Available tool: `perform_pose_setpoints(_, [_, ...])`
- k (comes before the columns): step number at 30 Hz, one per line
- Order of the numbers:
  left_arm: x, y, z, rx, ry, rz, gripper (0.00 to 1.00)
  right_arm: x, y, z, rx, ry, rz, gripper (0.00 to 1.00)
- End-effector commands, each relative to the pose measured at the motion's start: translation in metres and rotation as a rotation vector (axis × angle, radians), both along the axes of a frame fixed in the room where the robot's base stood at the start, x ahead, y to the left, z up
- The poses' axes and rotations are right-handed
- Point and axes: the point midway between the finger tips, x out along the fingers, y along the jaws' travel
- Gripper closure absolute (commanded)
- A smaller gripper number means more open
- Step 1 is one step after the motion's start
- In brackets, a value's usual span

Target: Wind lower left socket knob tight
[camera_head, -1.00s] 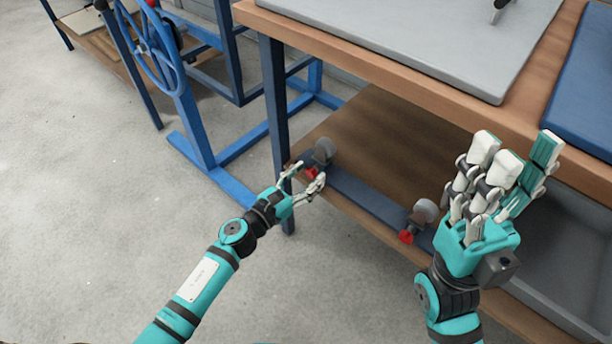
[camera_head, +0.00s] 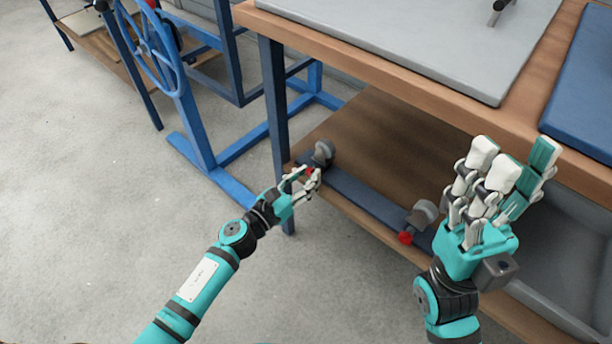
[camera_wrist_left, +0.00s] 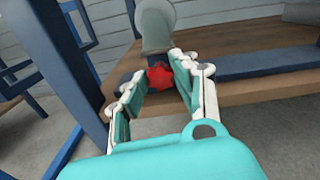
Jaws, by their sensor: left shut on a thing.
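The lower left socket (camera_head: 323,152) is a grey round piece on the dark bar along the lower shelf's front edge; it also shows in the left wrist view (camera_wrist_left: 153,26). Its red knob (camera_wrist_left: 161,77) sits just below it, facing me. My left gripper (camera_head: 306,177) is shut on the red knob, with a finger on each side in the left wrist view (camera_wrist_left: 160,88). The fingers partly hide the knob in the head view. My right gripper (camera_head: 500,165) is a raised, empty hand with its fingers extended, at the right.
A second grey socket (camera_head: 422,214) with a red knob (camera_head: 405,238) sits further right on the dark bar (camera_head: 365,195). The wooden bench top (camera_head: 400,72) overhangs the lower shelf. A blue table leg (camera_head: 274,105) stands close left of the socket. A blue handwheel frame (camera_head: 187,110) stands further left.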

Motion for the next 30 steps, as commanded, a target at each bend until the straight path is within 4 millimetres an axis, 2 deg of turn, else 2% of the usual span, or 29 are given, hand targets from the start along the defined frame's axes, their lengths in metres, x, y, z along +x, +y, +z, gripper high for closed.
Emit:
perform_pose_setpoints(15, [0.0,0.001,0.0,-0.293,0.214,0.0,1.0,0.0,0.0,0.004,0.0,0.022,0.001,0.6])
perform_pose_setpoints(30, [0.001,0.001,0.0,-0.392,0.284,0.0,1.0,-0.002,0.0,0.012,0.0,0.003,0.001,0.6])
